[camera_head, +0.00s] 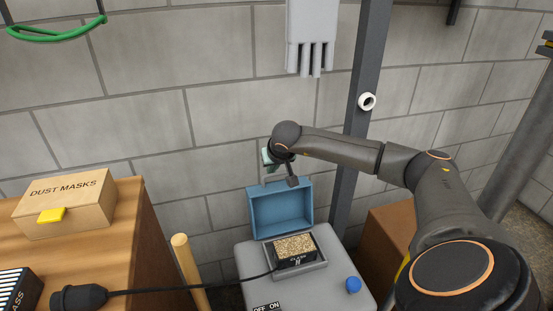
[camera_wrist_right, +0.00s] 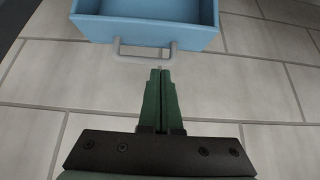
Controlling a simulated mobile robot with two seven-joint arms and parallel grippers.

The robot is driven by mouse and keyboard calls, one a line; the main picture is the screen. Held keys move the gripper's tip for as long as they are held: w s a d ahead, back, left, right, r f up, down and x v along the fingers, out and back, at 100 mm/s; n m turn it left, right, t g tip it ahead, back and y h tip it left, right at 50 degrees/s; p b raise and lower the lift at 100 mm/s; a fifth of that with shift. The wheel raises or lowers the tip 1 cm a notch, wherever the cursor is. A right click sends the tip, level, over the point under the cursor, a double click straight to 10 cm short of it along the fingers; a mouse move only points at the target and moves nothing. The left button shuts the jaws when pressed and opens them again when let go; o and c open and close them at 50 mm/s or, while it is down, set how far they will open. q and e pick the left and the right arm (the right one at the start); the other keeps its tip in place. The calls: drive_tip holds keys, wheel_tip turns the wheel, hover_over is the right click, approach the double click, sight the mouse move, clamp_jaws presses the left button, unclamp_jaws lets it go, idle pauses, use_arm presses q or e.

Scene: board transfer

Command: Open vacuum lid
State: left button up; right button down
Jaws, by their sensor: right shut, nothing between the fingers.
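The vacuum (camera_head: 256,262) has a grey body. Its blue lid (camera_head: 281,209) stands raised at the back, with its hollow inner side facing me. A box with a speckled tan top (camera_head: 295,247) sits in the opened bay. My right gripper (camera_head: 267,160) is above the lid's upper edge, partly hidden by its own wrist. In the right wrist view its green fingers (camera_wrist_right: 160,75) are shut and empty, with the tips close to the lid's grey handle (camera_wrist_right: 145,48). The handle is not between the fingers, and I cannot tell whether they touch it. My left gripper is not in view.
A wooden cabinet (camera_head: 150,245) at the left holds a dust mask box (camera_head: 66,203) and a black plug with a cable (camera_head: 190,290) crossing to the vacuum. A blue knob (camera_head: 353,285) is on the vacuum. A grey post (camera_head: 366,80) and block wall stand behind.

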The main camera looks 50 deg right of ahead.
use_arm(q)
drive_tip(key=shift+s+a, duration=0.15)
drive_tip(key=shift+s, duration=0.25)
use_arm(e)
drive_tip(key=s+a+r, duration=0.3)
drive_tip(key=s+r, duration=0.2)
drive_tip(key=s, duration=0.1)
drive_tip(key=shift+s+a, duration=0.35)
drive_tip(key=shift+s, duration=0.05)
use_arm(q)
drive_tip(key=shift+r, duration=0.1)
